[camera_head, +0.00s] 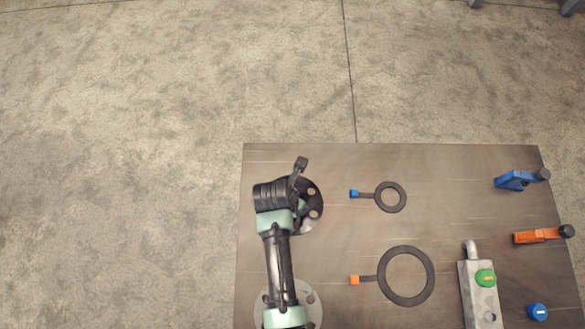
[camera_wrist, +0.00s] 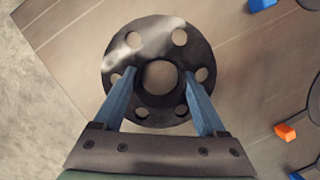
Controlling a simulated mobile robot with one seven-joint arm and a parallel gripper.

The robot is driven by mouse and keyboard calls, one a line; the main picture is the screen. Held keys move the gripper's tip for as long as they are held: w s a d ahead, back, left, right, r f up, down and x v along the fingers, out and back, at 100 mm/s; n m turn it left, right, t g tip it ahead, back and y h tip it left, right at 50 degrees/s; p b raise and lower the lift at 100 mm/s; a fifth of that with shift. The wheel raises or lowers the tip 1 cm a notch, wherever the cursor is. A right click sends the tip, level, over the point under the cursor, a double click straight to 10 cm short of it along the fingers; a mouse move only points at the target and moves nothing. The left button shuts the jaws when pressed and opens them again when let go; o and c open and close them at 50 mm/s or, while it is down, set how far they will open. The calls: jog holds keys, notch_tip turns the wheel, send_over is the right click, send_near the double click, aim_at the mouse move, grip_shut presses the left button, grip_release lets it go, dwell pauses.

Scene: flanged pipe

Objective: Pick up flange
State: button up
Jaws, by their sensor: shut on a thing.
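A dark round flange with several bolt holes and a centre opening shows in the head view (camera_head: 316,190), at the left side of the table and partly hidden by my wrist. It also shows in the wrist view (camera_wrist: 116,62), face-on. My gripper (camera_wrist: 159,74) has its two blue fingers on opposite sides of the flange's middle and is shut on it. In the head view my wrist covers the fingers. I cannot tell whether the flange touches the table.
A second, lighter flange (camera_head: 314,308) lies at the table's near left, partly under my arm. Two dark rings with handles, one small (camera_head: 402,191) and one large (camera_head: 430,277), lie at mid-table. Blue (camera_head: 514,181) and orange (camera_head: 530,237) valve handles and a grey block (camera_head: 480,303) are right.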

grip_shut()
jog(key=shift+r, duration=0.1)
